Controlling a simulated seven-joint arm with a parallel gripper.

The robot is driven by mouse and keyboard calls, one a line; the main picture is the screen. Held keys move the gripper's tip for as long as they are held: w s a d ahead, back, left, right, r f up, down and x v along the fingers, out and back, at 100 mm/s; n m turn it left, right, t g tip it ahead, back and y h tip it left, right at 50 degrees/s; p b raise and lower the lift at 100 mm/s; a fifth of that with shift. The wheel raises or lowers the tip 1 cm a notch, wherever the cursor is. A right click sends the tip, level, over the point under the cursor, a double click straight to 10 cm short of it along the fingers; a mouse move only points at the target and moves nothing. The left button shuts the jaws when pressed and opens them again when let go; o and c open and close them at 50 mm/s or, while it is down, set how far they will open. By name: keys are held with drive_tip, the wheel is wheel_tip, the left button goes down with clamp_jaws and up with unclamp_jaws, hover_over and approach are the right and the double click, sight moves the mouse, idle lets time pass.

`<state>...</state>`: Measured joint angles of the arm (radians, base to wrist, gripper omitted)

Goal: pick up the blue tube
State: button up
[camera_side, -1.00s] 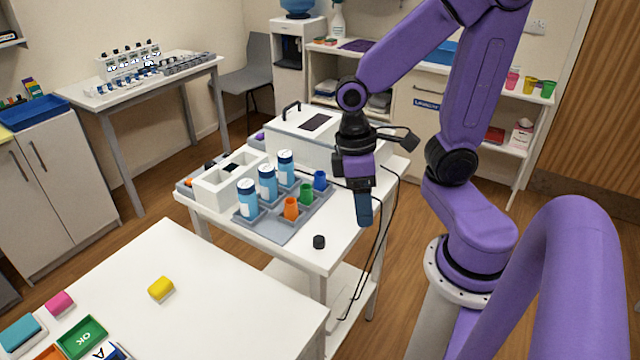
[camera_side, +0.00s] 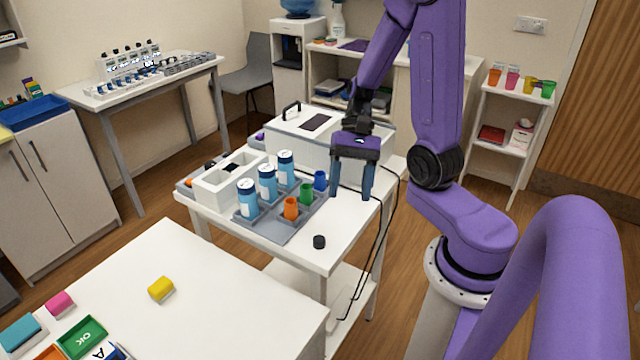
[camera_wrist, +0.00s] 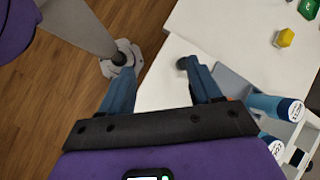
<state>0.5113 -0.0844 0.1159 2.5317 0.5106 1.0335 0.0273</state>
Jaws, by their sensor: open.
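The small blue tube (camera_side: 320,180) stands upright in the back right part of the grey rack (camera_side: 275,232). A green tube (camera_side: 306,193) and an orange tube (camera_side: 291,208) stand in a row in front of it. My gripper (camera_side: 352,196) points down just right of the blue tube, its two dark blue fingers spread apart and nothing between them. In the wrist view my gripper (camera_wrist: 157,74) is also open and empty. I cannot make out the blue tube in the wrist view.
A black cap (camera_side: 319,242) lies near the table's front corner. A white box machine (camera_side: 290,135) stands behind the rack. Black cables (camera_side: 385,215) hang over the table's right edge.

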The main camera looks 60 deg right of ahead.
drive_tip(key=w+d+m+t+y, duration=0.1)
drive_tip(key=d+m+t+y, duration=0.15)
drive_tip(key=m, duration=0.35)
drive_tip(key=m+t+h, duration=0.7)
drive_tip(key=m+t, duration=0.6)
drive_tip(key=m, duration=0.5)
approach(320, 182)
drive_tip(key=shift+g, duration=0.25)
drive_tip(key=w, duration=0.1)
drive_tip(key=w+f, duration=0.1)
drive_tip(key=w+d, duration=0.1)
drive_tip(key=shift+w+f, duration=0.15)
drive_tip(key=shift+w, duration=0.25)
drive_tip(key=shift+x, duration=2.6)
drive_tip(key=shift+r, duration=0.25)
drive_tip(key=c, duration=1.1)
